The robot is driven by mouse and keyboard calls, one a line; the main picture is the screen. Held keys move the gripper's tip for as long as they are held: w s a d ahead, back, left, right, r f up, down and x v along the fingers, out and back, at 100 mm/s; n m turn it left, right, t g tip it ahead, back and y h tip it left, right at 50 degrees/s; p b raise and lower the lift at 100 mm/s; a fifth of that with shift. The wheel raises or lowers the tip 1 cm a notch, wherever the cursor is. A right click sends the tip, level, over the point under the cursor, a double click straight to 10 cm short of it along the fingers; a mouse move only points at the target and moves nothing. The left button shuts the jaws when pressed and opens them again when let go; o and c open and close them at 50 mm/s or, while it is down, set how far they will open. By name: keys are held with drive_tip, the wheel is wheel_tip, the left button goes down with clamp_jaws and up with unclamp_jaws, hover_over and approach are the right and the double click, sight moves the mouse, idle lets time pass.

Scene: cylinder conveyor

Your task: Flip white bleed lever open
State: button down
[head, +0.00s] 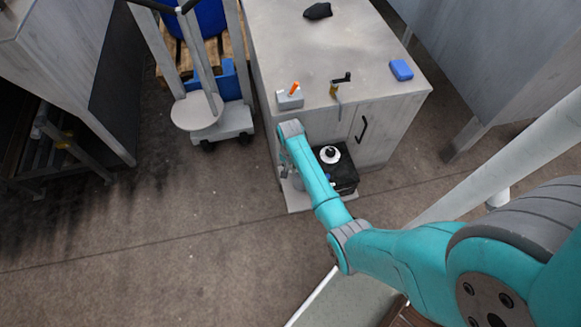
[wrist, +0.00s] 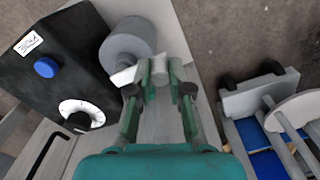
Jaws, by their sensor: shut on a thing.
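The white lever (wrist: 124,76) shows in the wrist view beside a grey cylinder (wrist: 128,40). My gripper (wrist: 160,74) has its two green fingers closed around a pale piece next to the white lever; this looks like the lever's end, though the fingers hide part of it. In the head view my gripper (head: 286,172) is low at the front left of the cabinet, and my forearm hides most of the lever's surroundings.
A black box (wrist: 75,60) with a blue button (wrist: 46,67) and a white dial (wrist: 80,112) stands beside the cylinder. The grey cabinet (head: 375,130) has a black handle (head: 361,128). A cart (head: 222,125) stands to the left; floor between is clear.

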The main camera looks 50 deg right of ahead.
sight(290, 167)
drive_tip(key=c, duration=1.1)
unclamp_jaws()
wheel_tip(290, 167, up, 12)
